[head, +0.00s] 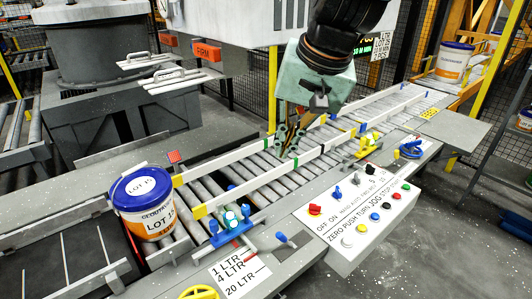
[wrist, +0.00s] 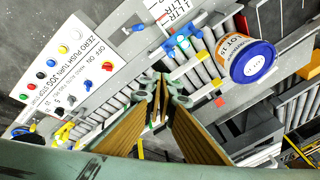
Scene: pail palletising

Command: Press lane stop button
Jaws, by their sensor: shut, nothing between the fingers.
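The control panel (head: 330,228) slopes along the front side of the conveyor. It has a row of white, yellow, blue, black, red and green buttons, with a label row that includes STOP. The red button (head: 396,196) is second from the far end of that row; it also shows in the wrist view (wrist: 31,86). A larger red knob (head: 315,209) sits in the upper row. My gripper (head: 290,146) is shut and empty, pointing down over the conveyor rollers, behind and left of the panel. In the wrist view its fingertips (wrist: 164,88) are apart from the panel.
A white pail with a blue lid (head: 146,205) stands at the conveyor's near left end. White guide rails (head: 225,153) run beside the rollers. A blue clamp (head: 230,226) and a yellow clamp (head: 367,147) stand on the front edge. Another pail (head: 453,63) stands at the back right.

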